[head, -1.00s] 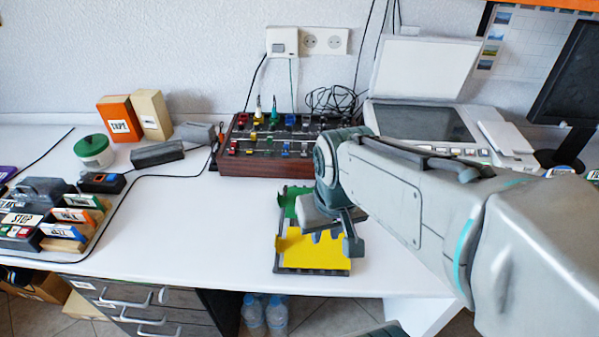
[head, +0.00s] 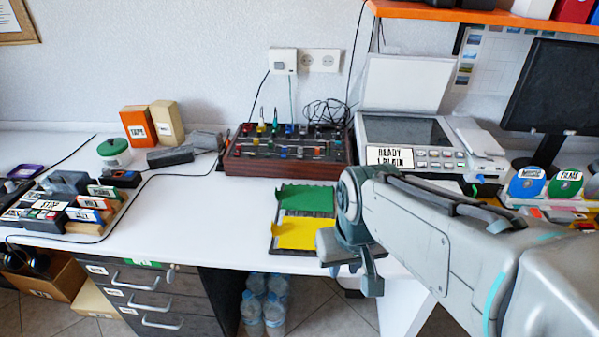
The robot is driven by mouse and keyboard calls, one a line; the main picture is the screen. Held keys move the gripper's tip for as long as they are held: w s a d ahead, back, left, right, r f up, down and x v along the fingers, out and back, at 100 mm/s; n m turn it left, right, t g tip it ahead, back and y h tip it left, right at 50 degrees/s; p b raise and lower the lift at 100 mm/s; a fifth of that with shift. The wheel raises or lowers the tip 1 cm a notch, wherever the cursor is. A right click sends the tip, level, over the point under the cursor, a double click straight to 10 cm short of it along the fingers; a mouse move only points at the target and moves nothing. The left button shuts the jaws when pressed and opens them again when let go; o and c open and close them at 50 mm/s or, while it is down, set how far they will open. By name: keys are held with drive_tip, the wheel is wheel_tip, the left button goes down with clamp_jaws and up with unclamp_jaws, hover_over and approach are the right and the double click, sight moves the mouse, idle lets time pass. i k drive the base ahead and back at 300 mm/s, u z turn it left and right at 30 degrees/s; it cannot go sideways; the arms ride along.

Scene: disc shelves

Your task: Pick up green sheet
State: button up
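The green sheet (head: 306,199) lies flat in the rear part of a low dark tray (head: 273,241) on the white desk. A yellow sheet (head: 295,233) lies in the front part of the same tray, nearer the desk edge. My gripper (head: 350,262) is at the tray's front right, by the desk's front edge. It hides the right end of the yellow sheet and is apart from the green sheet in the picture. Its fingers are seen at an angle, so their opening is unclear.
A switch box (head: 285,168) stands behind the tray, with a scanner (head: 420,150) to its right. Labelled blocks (head: 62,210) and a black cable are at the left. The desk left of the tray is clear. Disc holders (head: 545,184) stand at the far right.

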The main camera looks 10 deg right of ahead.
sight(301, 197)
drive_tip(key=i, duration=0.5)
drive_tip(key=u, duration=0.5)
drive_tip(key=k, duration=0.35)
drive_tip(key=u, duration=0.65)
drive_tip(key=i, duration=0.5)
